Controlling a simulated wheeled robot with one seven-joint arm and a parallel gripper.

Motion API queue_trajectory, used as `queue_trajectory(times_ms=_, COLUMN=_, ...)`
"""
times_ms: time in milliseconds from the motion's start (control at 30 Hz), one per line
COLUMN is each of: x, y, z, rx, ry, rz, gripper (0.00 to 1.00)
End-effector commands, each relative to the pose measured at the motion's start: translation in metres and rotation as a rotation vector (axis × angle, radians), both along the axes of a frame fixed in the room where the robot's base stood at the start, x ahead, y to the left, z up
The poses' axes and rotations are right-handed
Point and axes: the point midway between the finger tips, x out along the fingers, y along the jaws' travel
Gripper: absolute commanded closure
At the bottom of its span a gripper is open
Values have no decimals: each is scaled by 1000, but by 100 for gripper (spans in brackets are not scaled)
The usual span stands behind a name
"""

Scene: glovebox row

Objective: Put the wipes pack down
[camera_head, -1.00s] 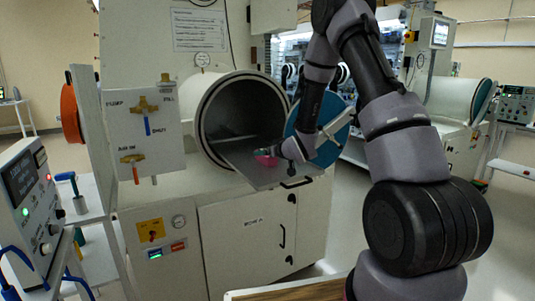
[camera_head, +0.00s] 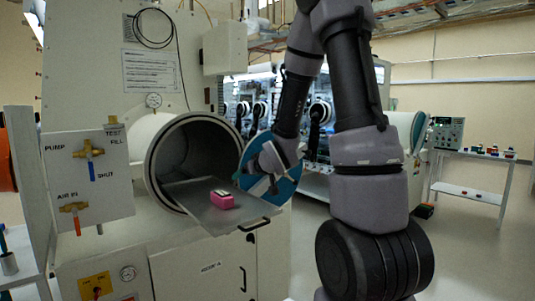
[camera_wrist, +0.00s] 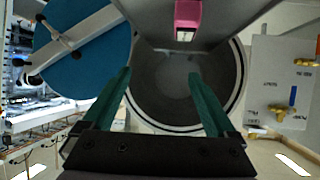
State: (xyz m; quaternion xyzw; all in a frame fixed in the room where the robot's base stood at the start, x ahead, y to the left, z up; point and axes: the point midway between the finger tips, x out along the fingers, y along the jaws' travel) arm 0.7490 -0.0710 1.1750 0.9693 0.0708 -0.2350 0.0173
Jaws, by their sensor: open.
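The wipes pack (camera_head: 222,199) is a small pink block with a pale and dark top. It lies on the grey pull-out tray (camera_head: 190,192) in front of the round chamber mouth, and also shows at the top of the wrist view (camera_wrist: 188,16). My gripper (camera_head: 256,172) is to the right of the pack, apart from it, in front of the blue round door. In the wrist view its two green fingers (camera_wrist: 160,76) are spread wide with nothing between them.
The open chamber (camera_head: 185,155) is behind the tray and looks empty. The blue door (camera_head: 284,188) stands open close behind my gripper. A valve panel (camera_head: 88,180) is on the left. The tray around the pack is bare.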

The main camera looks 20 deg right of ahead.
Motion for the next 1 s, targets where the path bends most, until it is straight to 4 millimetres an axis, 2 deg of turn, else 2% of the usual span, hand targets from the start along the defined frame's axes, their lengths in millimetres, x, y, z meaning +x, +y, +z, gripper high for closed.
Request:
queue_trajectory(times_ms=33, x=-10, y=-7, z=24, rx=1, ry=18, rz=-43, gripper=8)
queue_trajectory(times_ms=167, x=-46, y=-21, z=62, rx=34, ry=113, rz=-148, gripper=8)
queue_trajectory(times_ms=300, x=-100, y=-26, z=98, rx=103, ry=220, rz=-236, gripper=8)
queue_trajectory(times_ms=500, x=-191, y=-13, z=134, rx=242, ry=376, rz=-296, gripper=8)
queue_trajectory(times_ms=633, x=-240, y=0, z=146, rx=323, ry=460, rz=-297, gripper=8)
queue_trajectory(times_ms=700, x=-259, y=6, z=149, rx=354, ry=493, rz=-293, gripper=8)
queue_trajectory(times_ms=800, x=-275, y=11, z=152, rx=381, ry=522, rz=-287, gripper=8)
queue_trajectory(times_ms=1000, x=-281, y=13, z=152, rx=389, ry=535, rz=-286, gripper=8)
